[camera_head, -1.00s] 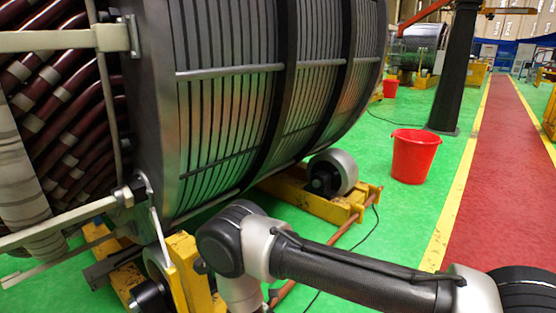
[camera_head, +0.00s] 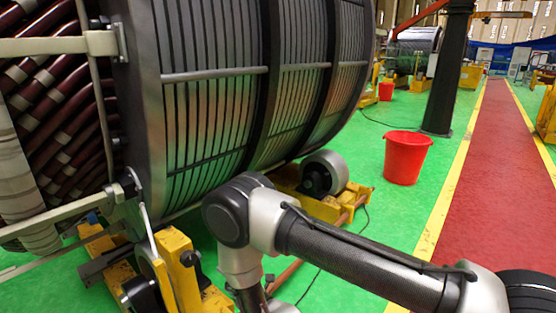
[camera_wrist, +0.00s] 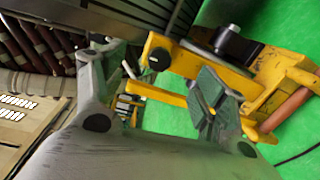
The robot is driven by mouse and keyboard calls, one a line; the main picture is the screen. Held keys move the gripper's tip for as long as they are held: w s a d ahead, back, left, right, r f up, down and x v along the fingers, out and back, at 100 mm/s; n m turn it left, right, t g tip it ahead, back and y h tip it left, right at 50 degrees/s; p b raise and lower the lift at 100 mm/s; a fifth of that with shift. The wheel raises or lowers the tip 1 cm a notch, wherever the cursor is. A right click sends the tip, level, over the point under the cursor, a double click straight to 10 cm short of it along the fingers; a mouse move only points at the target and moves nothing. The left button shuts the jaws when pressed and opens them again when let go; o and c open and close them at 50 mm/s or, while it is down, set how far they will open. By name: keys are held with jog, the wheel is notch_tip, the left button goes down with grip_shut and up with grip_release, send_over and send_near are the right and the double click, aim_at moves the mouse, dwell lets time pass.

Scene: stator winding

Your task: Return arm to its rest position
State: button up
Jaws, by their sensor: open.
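My gripper (camera_wrist: 150,95) shows in the wrist view with its two fingers spread apart and nothing between them. In the head view my arm reaches in from the lower right and bends down at the elbow, and the gripper is hidden below the frame. The large grey stator (camera_head: 215,105) fills the left of the head view, with dark red wrapped winding bars (camera_head: 60,120) at its end. In the wrist view the yellow roller stand (camera_wrist: 178,58) lies beyond the fingers; I cannot tell whether they touch it.
Yellow roller supports (camera_head: 335,197) stand under the stator, close to my arm. A red bucket (camera_head: 405,158) stands on the green floor to the right. A black column (camera_head: 448,75) rises behind it. The red walkway (camera_head: 480,190) at the right is clear.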

jog(key=w+d+r+m+h, duration=0.2)
jog(key=w+d+r+m, duration=0.2)
jog(key=w+r, duration=0.4)
jog(key=w+d+r+m+h, duration=0.3)
jog(key=w+d+r+m, duration=0.25)
jog(key=r, duration=0.45)
jog(key=d+r+m+g+h, duration=0.25)
jog(key=d+r+m, duration=0.35)
jog(key=d+r, duration=0.9)
jog(key=s+d+r+m+g+h, duration=0.1)
jog(key=s+d+r+m+h, duration=0.2)
jog(key=s+d, duration=0.5)
jog(key=s+d+r+m+g, duration=0.1)
jog(key=s+d+r+m, duration=0.35)
jog(key=s+d, duration=0.4)
jog(key=s+d+m+g+h, duration=0.1)
jog(key=s+d+m, duration=0.1)
jog(key=s+d, duration=0.3)
jog(key=s+d+r+m+g+h, duration=0.1)
jog(key=s+d, duration=0.4)
jog(key=s, duration=0.8)
jog(key=m+g, duration=0.1)
jog(key=m, duration=0.1)
jog(key=shift+s+d+r+m, duration=0.15)
jog(key=shift+s+r+m, duration=0.1)
jog(key=shift+s+m, duration=0.1)
